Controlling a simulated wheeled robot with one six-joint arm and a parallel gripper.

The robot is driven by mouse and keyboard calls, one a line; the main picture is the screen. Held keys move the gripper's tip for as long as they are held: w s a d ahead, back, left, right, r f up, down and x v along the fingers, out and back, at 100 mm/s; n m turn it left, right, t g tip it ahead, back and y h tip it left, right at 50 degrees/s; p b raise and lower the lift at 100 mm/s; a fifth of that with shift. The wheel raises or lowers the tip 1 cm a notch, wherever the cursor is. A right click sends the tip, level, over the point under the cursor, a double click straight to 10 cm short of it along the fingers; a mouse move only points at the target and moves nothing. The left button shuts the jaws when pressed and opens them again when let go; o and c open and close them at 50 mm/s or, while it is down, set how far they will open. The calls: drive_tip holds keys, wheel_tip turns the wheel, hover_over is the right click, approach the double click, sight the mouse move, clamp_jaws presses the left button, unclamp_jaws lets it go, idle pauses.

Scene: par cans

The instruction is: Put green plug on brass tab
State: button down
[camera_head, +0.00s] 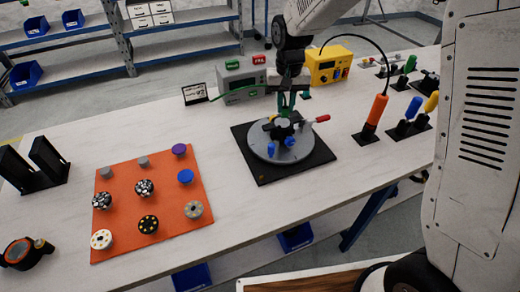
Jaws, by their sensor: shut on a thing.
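My gripper (285,108) points down over the grey round disc (262,150) on the black square base (250,174). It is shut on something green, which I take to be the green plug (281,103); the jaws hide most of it. A thin green cable runs from there to the left, towards the grey box. Dark parts stand on the disc under the gripper, with blue pieces (288,142) and a red-tipped handle (321,118) at the right. I cannot make out the brass tab for sure. Whether the plug touches anything below is too small to tell.
Behind stand a grey box (240,78) and a yellow box (330,64). An orange-handled tool (376,112) stands at the right with a black cable. An orange mat (165,215) with several knobs lies at the left. The white table between mat and base is clear.

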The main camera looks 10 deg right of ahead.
drive_tip(key=s+a+f+n, duration=0.1)
drive_tip(key=s+a, duration=0.2)
drive_tip(key=s, duration=0.1)
drive_tip(key=s+a+f+n, duration=0.1)
drive_tip(key=s+a+f, duration=0.1)
drive_tip(key=s, duration=0.3)
drive_tip(key=s+a+f+n, duration=0.1)
drive_tip(key=s+a, duration=0.2)
drive_tip(key=s, duration=0.2)
drive_tip(key=shift+s+a+f+n, duration=0.1)
drive_tip(key=shift+a+f+n, duration=0.2)
drive_tip(key=shift+a+n, duration=0.1)
drive_tip(key=shift+d+f, duration=0.1)
drive_tip(key=shift+f, duration=2.65)
drive_tip(key=shift+f, duration=0.15)
drive_tip(key=c, duration=1.6)
unclamp_jaws()
drive_tip(key=o, duration=0.5)
drive_tip(key=shift+o, duration=0.2)
